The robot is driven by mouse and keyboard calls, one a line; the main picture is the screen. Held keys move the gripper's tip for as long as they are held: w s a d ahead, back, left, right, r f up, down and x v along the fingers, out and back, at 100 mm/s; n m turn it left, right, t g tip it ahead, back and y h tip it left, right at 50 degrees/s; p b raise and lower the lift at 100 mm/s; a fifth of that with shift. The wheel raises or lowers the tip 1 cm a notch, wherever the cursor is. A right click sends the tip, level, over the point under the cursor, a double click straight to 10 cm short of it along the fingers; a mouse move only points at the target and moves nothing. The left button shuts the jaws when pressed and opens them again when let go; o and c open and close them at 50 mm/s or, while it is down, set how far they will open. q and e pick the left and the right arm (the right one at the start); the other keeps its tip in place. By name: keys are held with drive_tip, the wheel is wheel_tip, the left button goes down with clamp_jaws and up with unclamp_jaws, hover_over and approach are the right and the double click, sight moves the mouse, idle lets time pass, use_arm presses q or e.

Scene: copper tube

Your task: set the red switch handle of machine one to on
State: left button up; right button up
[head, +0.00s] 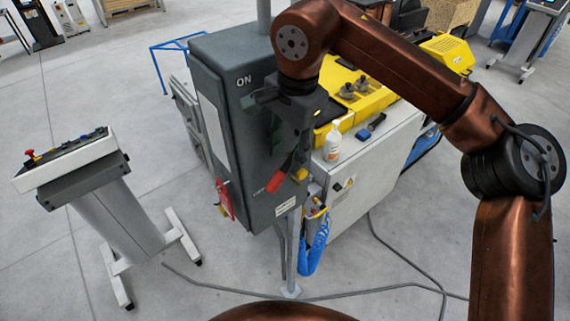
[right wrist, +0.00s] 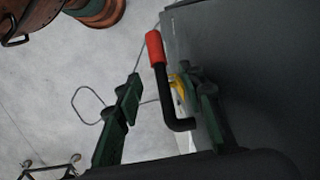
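The red switch handle (head: 277,181) is on the dark grey cabinet of machine one (head: 232,60), low on its front, slanting down and left beside a partly hidden label. "ON" is printed near the cabinet's top. In the right wrist view the red grip (right wrist: 155,47) tops a bent black lever. My right gripper (head: 289,150) is just above the handle in the head view. In the right wrist view its green fingers (right wrist: 165,88) are apart, with the black lever between them and a gap on the left finger's side. Contact with the right finger is unclear. My left gripper is not in view.
A control console (head: 68,158) stands on the left. A white cabinet with a bottle (head: 332,143) and yellow equipment (head: 365,98) adjoins machine one on the right. A red tag (head: 224,199) and blue coiled hose (head: 314,245) hang nearby. Cables cross the open floor.

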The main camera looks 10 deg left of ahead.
sight(282, 169)
drive_tip(key=f, duration=0.2)
drive_tip(key=f+p, duration=0.1)
drive_tip(key=shift+s+a+f, duration=0.25)
drive_tip(key=shift+a+f, duration=0.05)
drive_tip(key=shift+f, duration=0.05)
drive_tip(key=f, duration=0.3)
drive_tip(key=shift+w+a+p, duration=0.2)
drive_tip(key=shift+w+p, duration=0.1)
drive_tip(key=shift+p, duration=0.05)
drive_tip(key=shift+f, duration=0.2)
drive_tip(key=shift+s, duration=0.15)
drive_tip(key=c, duration=0.3)
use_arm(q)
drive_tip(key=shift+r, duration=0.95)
use_arm(e)
clamp_jaws()
